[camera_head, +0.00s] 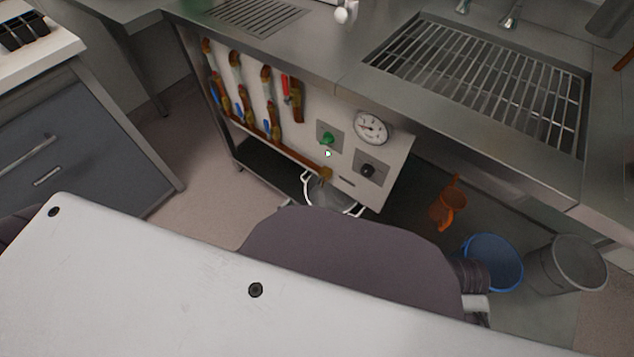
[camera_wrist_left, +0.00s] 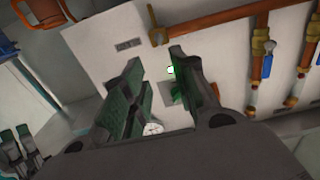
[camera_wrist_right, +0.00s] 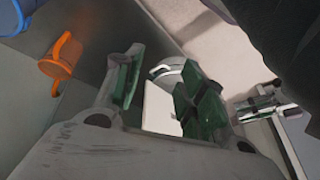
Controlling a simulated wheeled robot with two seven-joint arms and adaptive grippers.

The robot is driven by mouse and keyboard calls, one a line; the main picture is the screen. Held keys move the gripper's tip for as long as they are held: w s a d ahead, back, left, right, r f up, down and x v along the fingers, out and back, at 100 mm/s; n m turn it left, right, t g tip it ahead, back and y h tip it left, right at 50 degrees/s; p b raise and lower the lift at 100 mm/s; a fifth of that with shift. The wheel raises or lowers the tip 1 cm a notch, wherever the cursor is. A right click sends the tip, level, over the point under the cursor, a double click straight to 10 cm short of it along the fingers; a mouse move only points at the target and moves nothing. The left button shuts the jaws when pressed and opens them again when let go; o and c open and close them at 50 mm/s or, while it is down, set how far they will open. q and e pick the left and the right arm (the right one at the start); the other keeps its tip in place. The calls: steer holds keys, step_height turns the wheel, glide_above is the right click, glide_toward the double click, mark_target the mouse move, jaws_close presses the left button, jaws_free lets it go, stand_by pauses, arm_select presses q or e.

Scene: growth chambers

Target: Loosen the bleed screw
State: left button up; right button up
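A white panel (camera_head: 342,157) under the steel counter bears a green knob (camera_head: 327,139), a round gauge (camera_head: 370,127), a black knob (camera_head: 368,170) and copper pipes with valves. A brass end fitting (camera_head: 326,173) sits on the lower pipe; I cannot tell which part is the bleed screw. In the left wrist view my left gripper (camera_wrist_left: 157,58) is open and empty, facing the panel, with the green knob (camera_wrist_left: 173,93) partly behind its right finger. The brass fitting (camera_wrist_left: 157,38) is beyond the fingertips. My right gripper (camera_wrist_right: 162,58) is open and empty. My arm hides both grippers' fingers in the head view.
A pale pot (camera_head: 318,194) stands under the panel's lower edge. An orange watering can (camera_head: 448,204), a blue bucket (camera_head: 492,262) and a grey bin (camera_head: 567,265) stand to the right. A drawer cabinet (camera_head: 60,155) is at left, with open floor between.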

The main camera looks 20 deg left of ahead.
mark_target(317, 182)
arm_select(q)
steer(key=shift+w, duration=0.1)
steer(key=b+x, duration=0.3)
steer(key=x, duration=0.8)
steer(key=shift+w+d+f+b, duration=0.1)
steer(key=shift+w+b, duration=0.2)
steer(key=shift+w, duration=0.05)
steer(key=shift+w+d, duration=0.1)
steer(key=shift+w, duration=0.25)
steer(key=shift+w+d, duration=0.25)
steer(key=shift+w, duration=0.3)
arm_select(e)
step_height(317, 182, down, 9)
steer(key=a+t+y, duration=0.1)
steer(key=a, duration=0.1)
steer(key=shift+w+a+m, duration=0.2)
steer(key=shift+w+m, duration=0.05)
steer(key=shift+m, duration=0.05)
steer(key=shift+w, duration=0.1)
arm_select(q)
jaws_close()
arm_select(e)
steer(key=shift+w+r+t, duration=0.15)
steer(key=shift+r+t, duration=0.05)
steer(key=shift+t, duration=0.1)
